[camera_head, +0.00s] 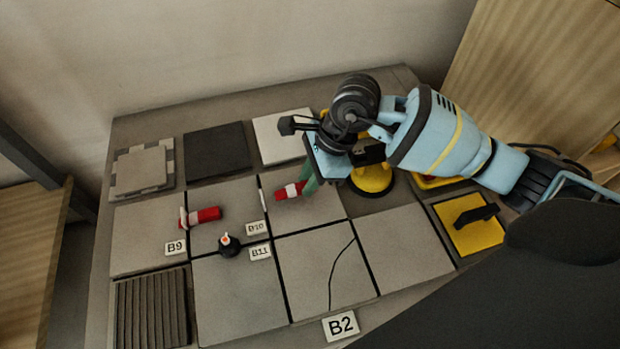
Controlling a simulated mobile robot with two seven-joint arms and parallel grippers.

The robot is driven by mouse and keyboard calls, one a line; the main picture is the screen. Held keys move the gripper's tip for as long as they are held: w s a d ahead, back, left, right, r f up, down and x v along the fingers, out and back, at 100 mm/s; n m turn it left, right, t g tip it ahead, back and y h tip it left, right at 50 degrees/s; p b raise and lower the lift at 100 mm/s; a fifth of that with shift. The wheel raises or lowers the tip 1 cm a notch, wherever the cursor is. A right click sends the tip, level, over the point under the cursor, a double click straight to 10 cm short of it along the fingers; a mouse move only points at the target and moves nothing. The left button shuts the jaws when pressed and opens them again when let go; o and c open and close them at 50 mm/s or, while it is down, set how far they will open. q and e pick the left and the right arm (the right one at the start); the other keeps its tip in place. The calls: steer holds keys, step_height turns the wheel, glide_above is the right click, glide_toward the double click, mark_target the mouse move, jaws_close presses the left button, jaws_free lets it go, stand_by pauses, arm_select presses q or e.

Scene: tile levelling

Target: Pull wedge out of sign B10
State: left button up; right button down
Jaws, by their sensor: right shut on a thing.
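The red wedge with a white band (282,193) lies near sign B10 (256,227), on the tile just right of the seam. A thin white clip (263,200) stands in that seam, and a small gap shows between it and the wedge's left end. My right gripper (308,184) reaches down from the upper right, its greenish fingers shut on the wedge's right end. The fingers partly hide that end. My left gripper is not in view.
Another red wedge (207,214) sits in a white clip by sign B9 (175,247). A black knob (229,245) stands by sign B11 (260,252). A yellow suction cup (371,180) is behind my gripper; a yellow trowel (470,238) lies right. Front tiles are mostly clear.

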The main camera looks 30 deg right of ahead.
steer(key=shift+r+p, duration=1.3)
steer(key=shift+r, duration=1)
